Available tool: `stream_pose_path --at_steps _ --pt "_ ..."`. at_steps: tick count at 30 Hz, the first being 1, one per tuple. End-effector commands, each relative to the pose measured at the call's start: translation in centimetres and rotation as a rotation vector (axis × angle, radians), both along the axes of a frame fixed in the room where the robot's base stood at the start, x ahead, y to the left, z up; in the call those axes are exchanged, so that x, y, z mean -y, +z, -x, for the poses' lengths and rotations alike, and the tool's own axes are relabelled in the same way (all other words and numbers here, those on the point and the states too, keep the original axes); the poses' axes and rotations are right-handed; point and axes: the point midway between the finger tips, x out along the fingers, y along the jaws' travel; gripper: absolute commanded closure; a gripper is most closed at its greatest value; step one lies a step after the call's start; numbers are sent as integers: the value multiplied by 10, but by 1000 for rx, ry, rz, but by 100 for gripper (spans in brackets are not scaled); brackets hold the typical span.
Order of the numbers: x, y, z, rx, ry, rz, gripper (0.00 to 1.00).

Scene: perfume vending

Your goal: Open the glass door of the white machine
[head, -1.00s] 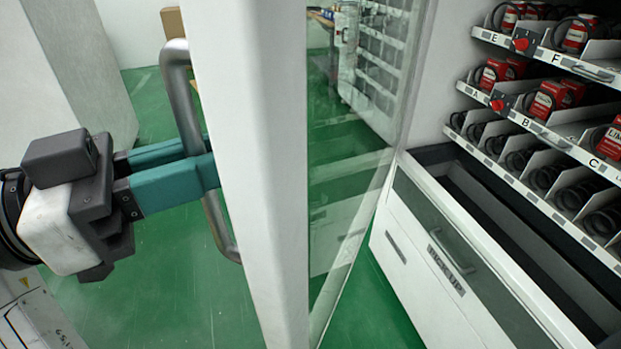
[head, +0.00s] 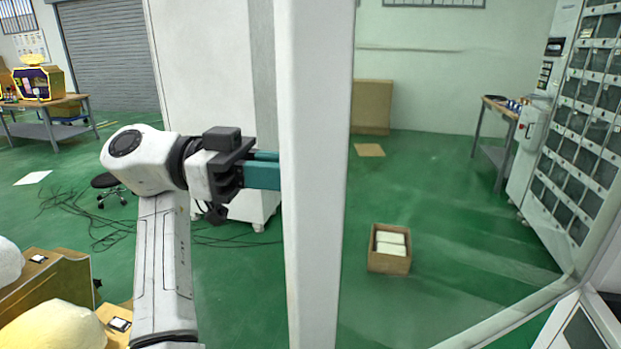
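The glass door's white frame edge (head: 314,180) stands upright in the middle of the head view, and its clear pane (head: 450,270) spreads to the right of it. The door stands open, swung well out from the white machine (head: 603,318), of which only a corner shows at the bottom right. My gripper (head: 264,171) comes from the left, and its teal fingers run behind the frame edge. The fingertips and the door handle are hidden there now. Earlier the fingers were around the grey handle, and they still meet the door at that side.
A cardboard box (head: 389,262) with white contents is on the green floor, seen through the glass. A white cabinet (head: 205,70) stands behind my arm.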

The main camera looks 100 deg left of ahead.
Motion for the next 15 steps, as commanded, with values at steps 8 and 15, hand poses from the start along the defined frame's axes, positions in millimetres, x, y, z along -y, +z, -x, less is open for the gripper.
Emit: stream_pose_path --at_steps 8,15 --pt "-4 2 -6 -7 -8 2 100" --pt "-4 2 -6 -8 -8 1 78"
